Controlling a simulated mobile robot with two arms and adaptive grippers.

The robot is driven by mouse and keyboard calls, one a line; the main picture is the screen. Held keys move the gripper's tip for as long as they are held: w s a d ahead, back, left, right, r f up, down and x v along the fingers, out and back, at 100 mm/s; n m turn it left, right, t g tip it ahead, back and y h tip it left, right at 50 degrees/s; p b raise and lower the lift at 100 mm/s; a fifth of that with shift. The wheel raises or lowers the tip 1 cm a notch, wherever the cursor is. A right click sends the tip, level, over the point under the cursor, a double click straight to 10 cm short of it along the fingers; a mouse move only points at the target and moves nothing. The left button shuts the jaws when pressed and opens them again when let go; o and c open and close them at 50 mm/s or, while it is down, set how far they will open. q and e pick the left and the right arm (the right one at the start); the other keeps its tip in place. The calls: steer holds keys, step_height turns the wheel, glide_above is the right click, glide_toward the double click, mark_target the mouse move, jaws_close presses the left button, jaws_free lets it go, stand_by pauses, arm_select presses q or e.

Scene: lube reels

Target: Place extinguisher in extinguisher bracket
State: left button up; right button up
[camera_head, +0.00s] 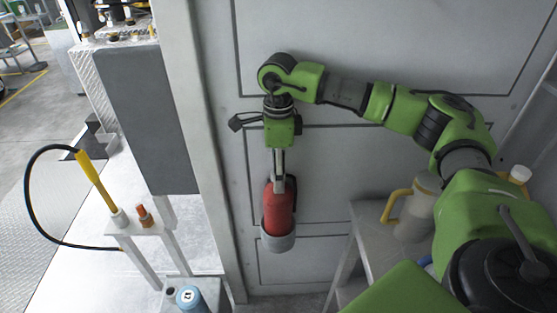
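The red extinguisher (279,210) hangs upright below my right gripper (279,184) in the head view, in front of the pale panelled wall. The gripper points down, its narrow fingers together at the extinguisher's top, and it appears shut on it. The fingers cover most of the valve and handle. The extinguisher's lower end is inside or just behind a grey cup-shaped bracket (278,243); whether it rests on the bracket's bottom is hidden. My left gripper is not in view.
A grey stand (366,217) with a pale yellow-handled jug (413,210) is at right, under my arm. A white rack at left holds a yellow-handled hose tool (96,182) and an orange-topped item (145,215). A blue bottle (190,299) stands at the bottom.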

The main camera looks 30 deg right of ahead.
mark_target(278, 199)
steer(key=shift+f+p, duration=0.35)
steer(key=shift+f, duration=0.6)
steer(key=shift+w+d+f+p, duration=0.1)
steer(key=shift+w+f+p, duration=0.05)
steer(key=shift+p, duration=0.2)
steer(key=shift+f, duration=0.35)
steer(key=o, duration=2.1)
steer(key=shift+f, duration=0.1)
